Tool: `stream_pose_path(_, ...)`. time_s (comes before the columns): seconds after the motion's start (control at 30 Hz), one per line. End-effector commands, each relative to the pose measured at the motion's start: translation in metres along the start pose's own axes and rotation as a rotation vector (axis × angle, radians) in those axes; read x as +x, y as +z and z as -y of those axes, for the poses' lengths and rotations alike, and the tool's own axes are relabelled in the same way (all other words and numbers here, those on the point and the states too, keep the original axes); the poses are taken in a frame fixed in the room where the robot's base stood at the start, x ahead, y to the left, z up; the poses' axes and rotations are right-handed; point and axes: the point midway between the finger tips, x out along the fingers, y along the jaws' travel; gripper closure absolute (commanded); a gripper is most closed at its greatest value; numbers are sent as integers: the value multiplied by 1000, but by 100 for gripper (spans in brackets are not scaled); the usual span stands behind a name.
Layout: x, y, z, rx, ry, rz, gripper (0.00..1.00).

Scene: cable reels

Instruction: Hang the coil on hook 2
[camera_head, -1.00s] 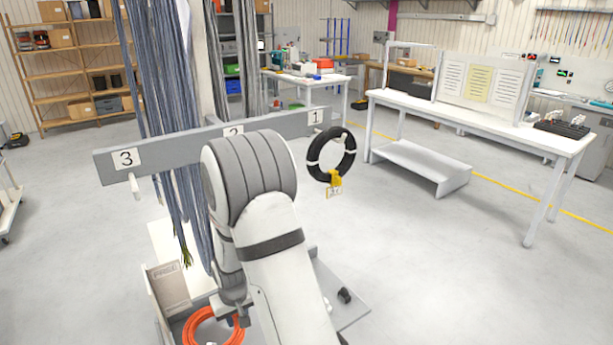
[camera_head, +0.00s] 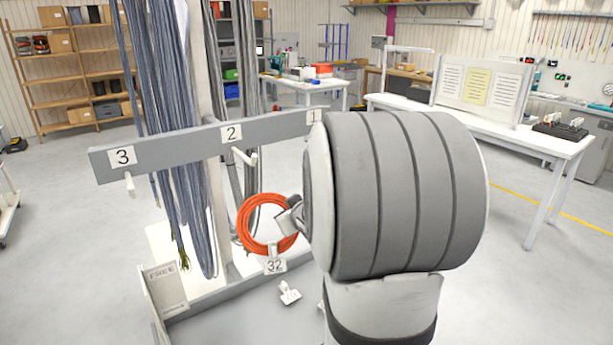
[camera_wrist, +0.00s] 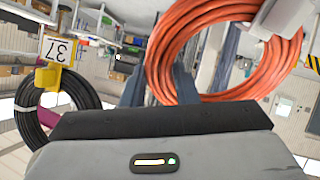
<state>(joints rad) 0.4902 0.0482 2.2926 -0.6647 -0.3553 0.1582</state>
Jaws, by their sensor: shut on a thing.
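The orange coil (camera_head: 244,228) hangs in my gripper (camera_head: 291,216), below and slightly right of hook 2 (camera_head: 245,157). A white tag marked 32 (camera_head: 275,266) hangs from the coil's bottom. Hook 2 is a bare white peg under its label on the grey rail (camera_head: 190,143). The coil and the peg look apart. In the wrist view my gripper (camera_wrist: 158,88) is shut on the orange coil (camera_wrist: 160,58), whose ring fills the upper middle. My arm hides part of the gripper in the head view.
Hook 3 (camera_head: 130,185) is empty at the rail's left. A black coil (camera_wrist: 85,92) with a yellow tag (camera_wrist: 58,52) shows in the wrist view. Grey-blue cable strands (camera_head: 160,90) hang behind the rail. A FREE sign (camera_head: 165,285) stands beside the grey tray (camera_head: 215,325).

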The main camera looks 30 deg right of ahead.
Motion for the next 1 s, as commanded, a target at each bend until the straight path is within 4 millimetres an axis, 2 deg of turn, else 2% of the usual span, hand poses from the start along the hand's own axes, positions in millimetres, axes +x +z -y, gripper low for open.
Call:
stream_pose_path(0.03, -15, -8, -14, -10, 18, -70, 100)
stream_pose_path(0.2, -69, -38, -40, -52, 31, -313, 100)
stream_pose_path(0.4, -129, -67, -45, -81, -16, -540, 100)
stream_pose_path(0.5, -150, -76, -41, -89, -48, -615, 100)
stream_pose_path(0.6, -163, -81, -37, -92, -74, -661, 100)
stream_pose_path(0.73, -170, -84, -34, -93, -91, -688, 100)
stream_pose_path(1.0, -158, -91, -32, -93, -95, -692, 100)
